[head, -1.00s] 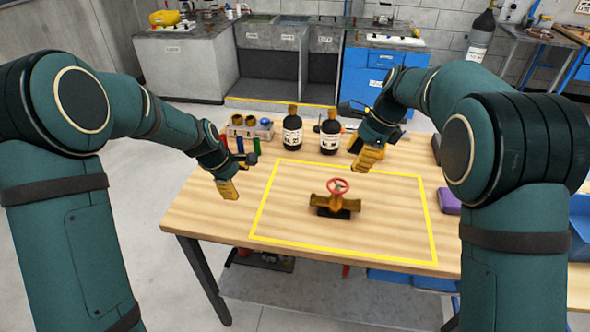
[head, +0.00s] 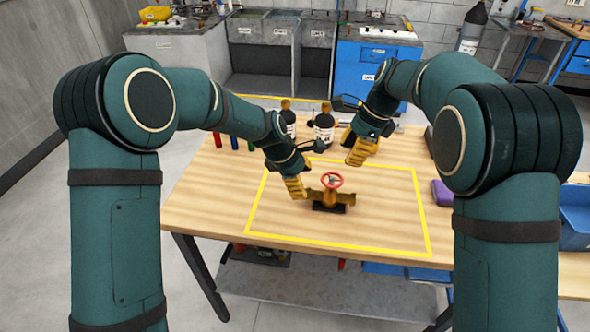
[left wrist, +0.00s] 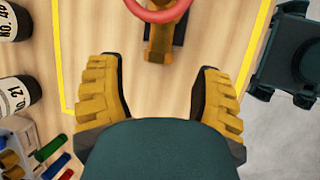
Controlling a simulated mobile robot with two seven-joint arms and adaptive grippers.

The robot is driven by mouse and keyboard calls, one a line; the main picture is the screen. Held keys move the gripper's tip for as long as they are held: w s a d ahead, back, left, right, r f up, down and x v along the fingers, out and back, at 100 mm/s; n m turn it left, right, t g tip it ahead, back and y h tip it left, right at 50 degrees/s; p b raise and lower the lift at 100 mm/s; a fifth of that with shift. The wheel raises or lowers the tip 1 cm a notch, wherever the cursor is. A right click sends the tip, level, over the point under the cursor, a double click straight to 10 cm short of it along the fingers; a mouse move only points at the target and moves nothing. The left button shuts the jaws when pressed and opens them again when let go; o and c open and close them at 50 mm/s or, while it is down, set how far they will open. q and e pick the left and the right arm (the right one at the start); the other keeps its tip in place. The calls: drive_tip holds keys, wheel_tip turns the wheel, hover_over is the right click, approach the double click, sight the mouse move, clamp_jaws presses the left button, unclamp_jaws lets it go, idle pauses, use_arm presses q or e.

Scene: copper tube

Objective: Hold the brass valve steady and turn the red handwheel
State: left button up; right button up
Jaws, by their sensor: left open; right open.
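The brass valve (head: 345,197) lies on the wooden table inside the yellow taped rectangle, with the red handwheel (head: 332,181) on top. My left gripper (head: 299,193) is just left of the valve's left end and is open with nothing in it. In the left wrist view the open fingers (left wrist: 158,95) spread wide over bare table, and the valve body (left wrist: 158,45) and part of the handwheel (left wrist: 160,12) show ahead of them. My right gripper (head: 357,157) is open and empty, above the table behind and to the right of the valve.
Two dark bottles, one (head: 324,124) near my right gripper and one (head: 288,120) behind my left arm, stand at the table's back. A purple object (head: 442,193) lies at the right. The front of the taped area is clear.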

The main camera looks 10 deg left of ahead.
use_arm(q)
drive_tip(key=x, duration=0.7)
drive_tip(key=shift+f, duration=0.1)
clamp_jaws()
use_arm(e)
drive_tip(key=o, duration=0.9)
drive_tip(key=shift+d, duration=0.1)
use_arm(q)
drive_tip(key=shift+s, duration=0.1)
use_arm(e)
drive_tip(key=m+t+y, duration=0.4)
drive_tip(key=m+t, duration=0.2)
drive_tip(key=m, duration=0.3)
approach(334, 180)
drive_tip(key=shift+h, duration=0.3)
drive_tip(key=x, duration=1)
drive_tip(key=shift+a, duration=0.3)
